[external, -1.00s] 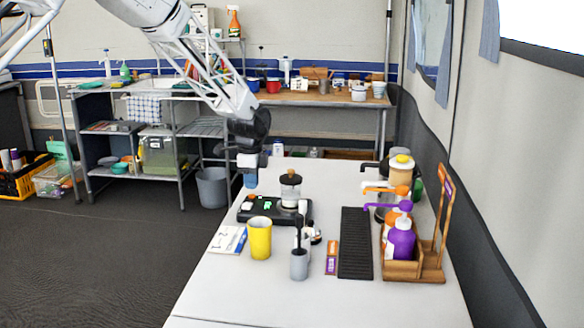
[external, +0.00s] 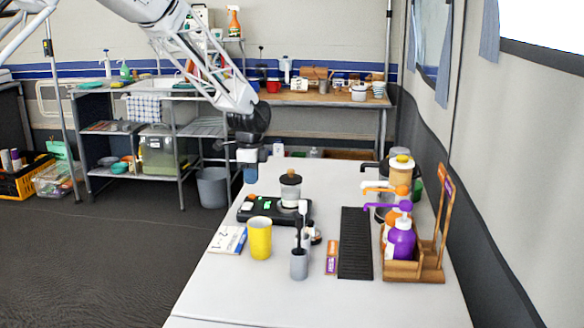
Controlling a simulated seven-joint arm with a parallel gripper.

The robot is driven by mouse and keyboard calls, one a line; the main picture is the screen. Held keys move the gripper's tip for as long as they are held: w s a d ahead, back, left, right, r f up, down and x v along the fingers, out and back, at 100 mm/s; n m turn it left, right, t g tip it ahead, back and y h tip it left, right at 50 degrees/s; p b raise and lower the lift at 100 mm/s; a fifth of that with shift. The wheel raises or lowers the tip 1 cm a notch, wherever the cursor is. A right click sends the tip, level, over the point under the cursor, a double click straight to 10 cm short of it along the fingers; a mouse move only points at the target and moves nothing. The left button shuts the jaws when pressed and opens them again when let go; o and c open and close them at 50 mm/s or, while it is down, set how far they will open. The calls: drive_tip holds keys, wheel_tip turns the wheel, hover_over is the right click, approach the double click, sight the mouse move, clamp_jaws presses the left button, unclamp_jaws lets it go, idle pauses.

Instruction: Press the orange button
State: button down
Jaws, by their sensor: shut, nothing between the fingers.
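A black, flat scale-like device (external: 258,217) lies on the white table, with small lit green marks on its top. A clear jar with a dark lid (external: 290,190) stands on its right part. I cannot make out an orange button for certain at this size. My gripper (external: 250,178) points down above the table's far left edge, behind and above the device, apart from it. It is shut with nothing held. Its blue tip shows, but the fingers are small.
A black ribbed mat (external: 356,243) lies to the right, beside a wooden rack (external: 414,270) with pump bottles. The table front is clear.

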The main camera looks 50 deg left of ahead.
sight(252, 196)
wheel_tip(252, 196, up, 8)
idle(4.9)
idle(0.4)
drive_tip(key=s+d+r+n+t, duration=0.1)
drive_tip(key=s+d+r+n, duration=0.3)
drive_tip(key=s+d+r, duration=1.9)
drive_tip(key=s+d+n, duration=0.1)
drive_tip(key=s+d, duration=0.3)
drive_tip(key=s, duration=0.6)
drive_tip(key=s+d+f+n+t, duration=0.1)
drive_tip(key=s+d, duration=0.4)
drive_tip(key=s, duration=0.5)
drive_tip(key=s+d+f+n, duration=0.1)
drive_tip(key=s+d, duration=0.3)
drive_tip(key=s, duration=0.6)
drive_tip(key=shift+s+d+n+t, duration=0.2)
drive_tip(key=shift+n+t, duration=0.1)
drive_tip(key=shift+n, duration=0.6)
